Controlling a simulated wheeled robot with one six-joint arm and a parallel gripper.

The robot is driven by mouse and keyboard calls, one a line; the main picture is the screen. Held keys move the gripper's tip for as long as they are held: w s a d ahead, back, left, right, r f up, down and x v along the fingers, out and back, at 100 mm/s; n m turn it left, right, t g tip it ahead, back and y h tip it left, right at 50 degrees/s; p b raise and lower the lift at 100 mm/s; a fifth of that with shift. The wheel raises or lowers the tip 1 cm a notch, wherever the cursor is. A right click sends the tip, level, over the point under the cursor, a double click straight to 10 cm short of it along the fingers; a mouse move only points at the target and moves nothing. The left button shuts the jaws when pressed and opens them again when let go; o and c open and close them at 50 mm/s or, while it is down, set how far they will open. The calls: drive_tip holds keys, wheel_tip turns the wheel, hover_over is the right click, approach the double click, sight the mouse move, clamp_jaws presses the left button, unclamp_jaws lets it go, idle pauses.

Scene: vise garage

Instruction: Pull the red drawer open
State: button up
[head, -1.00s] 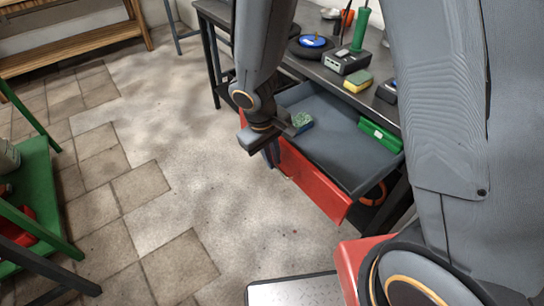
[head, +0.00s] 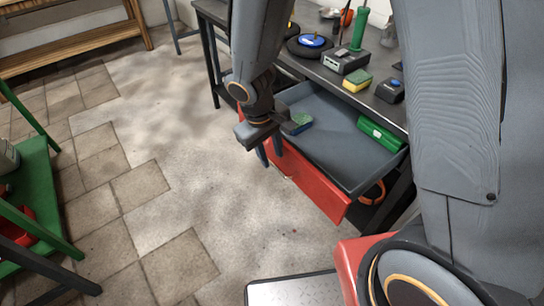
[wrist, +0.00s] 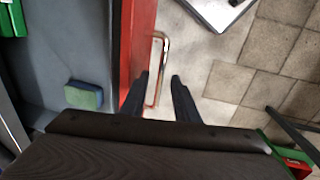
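The red drawer (head: 312,187) stands pulled out from under the workbench, its grey inside showing. Its metal bar handle (wrist: 159,72) is on the outer side of the red front in the wrist view. My gripper (head: 268,155) is at the far end of the drawer front, fingers pointing down. In the wrist view my gripper (wrist: 158,88) is open, with one finger on each side of the handle's near end in the picture. A gap shows between the fingers and the bar. In the head view my gripper hides part of the drawer front.
The drawer holds a green box (head: 381,133) and a sponge (head: 298,121). The workbench (head: 318,70) bears several tools. A green cart (head: 38,185) stands at the left. The tiled floor (head: 170,170) before the drawer is clear.

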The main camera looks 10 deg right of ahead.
drive_tip(key=v, duration=0.6)
idle(0.3)
drive_tip(key=s+d+r+m, duration=0.2)
drive_tip(key=s+d, duration=0.1)
drive_tip(key=d, duration=0.1)
drive_tip(key=s+d+r+m+y, duration=0.1)
drive_tip(key=s+d+r+m, duration=0.1)
drive_tip(key=d, duration=0.3)
drive_tip(key=s+d+r+m+g+y, duration=0.1)
drive_tip(key=s+d+r+m, duration=0.1)
drive_tip(key=d, duration=0.3)
drive_tip(key=shift+s+p, duration=0.35)
drive_tip(key=shift+s, duration=0.55)
